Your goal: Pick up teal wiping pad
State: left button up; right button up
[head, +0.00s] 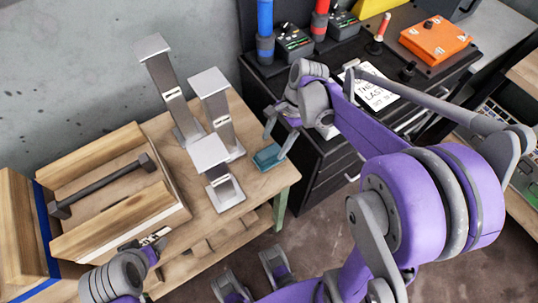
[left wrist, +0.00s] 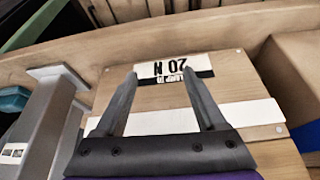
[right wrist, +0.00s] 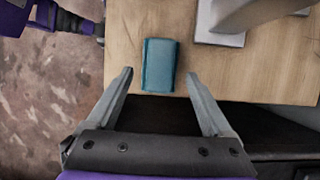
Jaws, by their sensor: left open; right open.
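The teal wiping pad (head: 268,156) lies flat on the wooden table (head: 262,187) near its right corner, beside the grey metal stands. My right gripper (head: 281,137) is open, with its fingers over the table's edge close to the pad. In the right wrist view the pad (right wrist: 158,65) lies beyond and between the open fingertips (right wrist: 160,75), and nothing is between the fingers. My left gripper (left wrist: 160,75) is open and empty, in front of a wooden box panel with a "20 N" label (left wrist: 174,67). In the left wrist view, a teal piece (left wrist: 13,99) shows at the left edge.
Three grey metal stands (head: 215,92) rise on the table left of the pad. A wooden box (head: 120,215) with a dark bar handle stands further left.

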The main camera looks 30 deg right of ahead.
aim_at(269, 151)
jog(key=x, duration=0.4)
jog(key=shift+a+f, duration=0.25)
jog(key=shift+f, duration=0.05)
grip_shut()
